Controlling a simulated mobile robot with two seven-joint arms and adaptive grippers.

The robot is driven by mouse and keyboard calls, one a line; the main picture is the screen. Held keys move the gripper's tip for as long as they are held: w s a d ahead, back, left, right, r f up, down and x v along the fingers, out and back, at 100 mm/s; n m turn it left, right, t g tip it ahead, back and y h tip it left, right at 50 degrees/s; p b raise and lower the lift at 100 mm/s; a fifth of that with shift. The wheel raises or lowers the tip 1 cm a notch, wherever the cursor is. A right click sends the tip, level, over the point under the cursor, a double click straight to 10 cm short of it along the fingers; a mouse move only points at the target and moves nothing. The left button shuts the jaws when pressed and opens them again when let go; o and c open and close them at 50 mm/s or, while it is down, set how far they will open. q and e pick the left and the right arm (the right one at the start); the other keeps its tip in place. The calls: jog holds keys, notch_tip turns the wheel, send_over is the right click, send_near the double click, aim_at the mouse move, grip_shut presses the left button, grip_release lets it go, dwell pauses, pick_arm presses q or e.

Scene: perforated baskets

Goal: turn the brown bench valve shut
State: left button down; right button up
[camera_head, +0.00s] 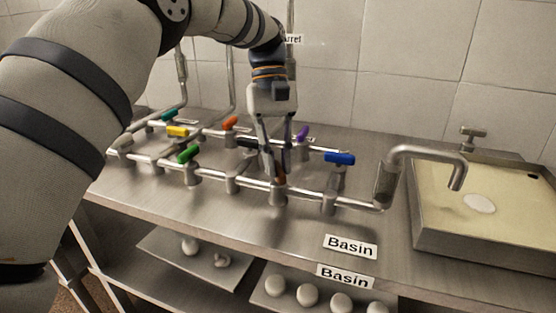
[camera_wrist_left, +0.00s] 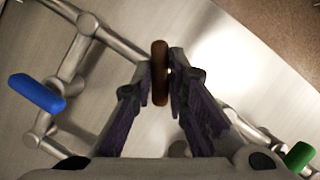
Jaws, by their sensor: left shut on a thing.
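The brown valve handle (camera_wrist_left: 160,72) stands between my left fingers in the left wrist view, with a finger on each side. In the head view the brown handle (camera_head: 281,181) is mostly hidden by the fingers, on the front pipe of the bench. My left gripper (camera_head: 274,172) reaches down from above and is shut on this handle. In the wrist view the handle is long and thin and points up the picture. My right gripper is not in view.
A blue handle (camera_head: 340,158) is close on the right, with purple (camera_head: 302,133), orange (camera_head: 230,123), green (camera_head: 188,154) and yellow (camera_head: 177,131) handles around the pipes. A curved spout (camera_head: 428,152) leads to a basin (camera_head: 480,248) at right. The bench front is clear apart from labels.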

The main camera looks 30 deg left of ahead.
pick_arm(q)
jog(key=m+g+y, duration=0.1)
jog(key=m, duration=0.2)
jog(key=shift+d, duration=0.1)
jog(key=shift+m+y, duration=0.5)
jog(key=shift+m, duration=1.2)
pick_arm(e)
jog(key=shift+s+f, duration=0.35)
pick_arm(q)
jog(key=shift+m, duration=0.3)
jog(key=c, duration=1.6)
grip_release()
